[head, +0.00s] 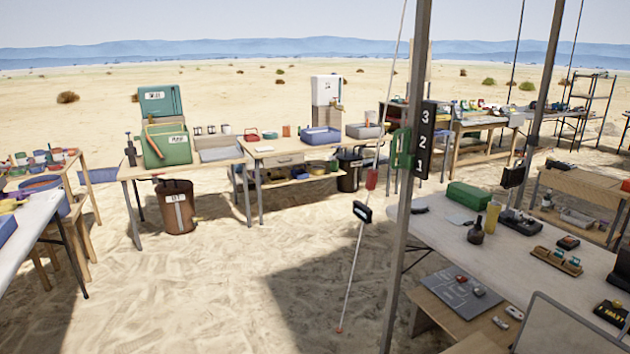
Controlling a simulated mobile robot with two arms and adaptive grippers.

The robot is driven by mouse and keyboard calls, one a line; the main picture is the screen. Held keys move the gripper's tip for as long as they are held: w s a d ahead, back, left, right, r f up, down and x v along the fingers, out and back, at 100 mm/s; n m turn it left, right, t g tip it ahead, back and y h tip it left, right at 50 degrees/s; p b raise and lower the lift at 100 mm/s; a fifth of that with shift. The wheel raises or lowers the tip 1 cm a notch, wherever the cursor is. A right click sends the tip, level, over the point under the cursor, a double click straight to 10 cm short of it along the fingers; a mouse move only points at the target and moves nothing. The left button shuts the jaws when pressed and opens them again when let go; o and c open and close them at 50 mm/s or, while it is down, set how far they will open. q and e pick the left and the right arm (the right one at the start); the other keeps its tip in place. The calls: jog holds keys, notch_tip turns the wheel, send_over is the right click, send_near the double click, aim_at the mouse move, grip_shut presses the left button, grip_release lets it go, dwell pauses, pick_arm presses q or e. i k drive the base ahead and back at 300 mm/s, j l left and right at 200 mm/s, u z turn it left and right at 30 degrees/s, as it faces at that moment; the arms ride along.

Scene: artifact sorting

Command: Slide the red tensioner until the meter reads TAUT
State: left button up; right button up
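A thin pale guy rope runs slantwise from the top of the picture down to a small red end (340,330) at the sand. The red tensioner (372,180) is a small red block on this rope, left of the metal pole (402,240). A small dark meter (362,212) with a pale display hangs on the rope just below the tensioner. Its reading is too small to tell. Neither of my grippers is in view, and nothing is seen touching the tensioner.
A black board (424,140) marked 3, 2, 1 and a green bracket (401,148) are by the pole. A cluttered table (450,235) stands right of the rope. Workbenches (205,160) and a brown bin (177,206) stand behind left. Open sand (230,270) lies left of the rope.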

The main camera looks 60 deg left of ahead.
aim_at(372, 176)
jog(key=u, duration=1.45)
jog(key=j+z, duration=0.15)
jog(key=j, duration=0.35)
jog(key=k+j+z, duration=0.1)
jog(key=j, duration=0.45)
jog(key=i+j, duration=0.25)
jog(key=l+z, duration=0.05)
